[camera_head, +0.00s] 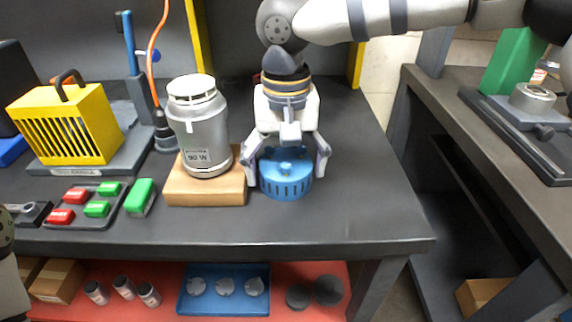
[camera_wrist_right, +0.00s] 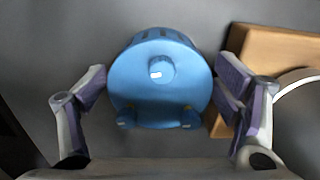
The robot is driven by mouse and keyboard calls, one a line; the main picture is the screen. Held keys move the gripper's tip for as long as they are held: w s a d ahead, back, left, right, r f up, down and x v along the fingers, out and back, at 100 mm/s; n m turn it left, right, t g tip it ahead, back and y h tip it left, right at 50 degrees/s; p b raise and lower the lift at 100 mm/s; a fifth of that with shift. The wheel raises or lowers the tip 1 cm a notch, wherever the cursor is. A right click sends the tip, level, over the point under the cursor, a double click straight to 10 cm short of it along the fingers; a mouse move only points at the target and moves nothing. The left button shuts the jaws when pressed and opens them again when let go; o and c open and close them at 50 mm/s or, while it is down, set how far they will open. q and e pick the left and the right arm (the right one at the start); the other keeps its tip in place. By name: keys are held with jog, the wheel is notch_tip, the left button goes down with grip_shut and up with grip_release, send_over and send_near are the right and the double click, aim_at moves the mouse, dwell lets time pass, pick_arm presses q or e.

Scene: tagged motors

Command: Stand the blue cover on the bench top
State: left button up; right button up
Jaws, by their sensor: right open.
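The blue cover (camera_head: 285,187) is a short round cap with slots around its side and a knob on top. It appears to stand upright on the dark bench top (camera_head: 350,215), right of the wooden block (camera_head: 205,198). My right gripper (camera_head: 286,174) is over it from above, with one open finger on each side. In the right wrist view the cover (camera_wrist_right: 160,95) sits between the spread fingers, with gaps visible on both sides. A grey motor (camera_head: 205,135) with a label and a pale top stands on the block. My left gripper does not show.
A yellow slotted housing (camera_head: 75,128), a tray (camera_head: 85,222) of red and green pieces and a green block (camera_head: 140,197) are to the left. The bench is clear right of the cover. A shelf below holds a blue tray (camera_head: 225,308). Another bench (camera_head: 470,125) is at right.

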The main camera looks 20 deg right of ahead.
notch_tip(320, 180, up, 12)
jog(key=shift+r, duration=0.2)
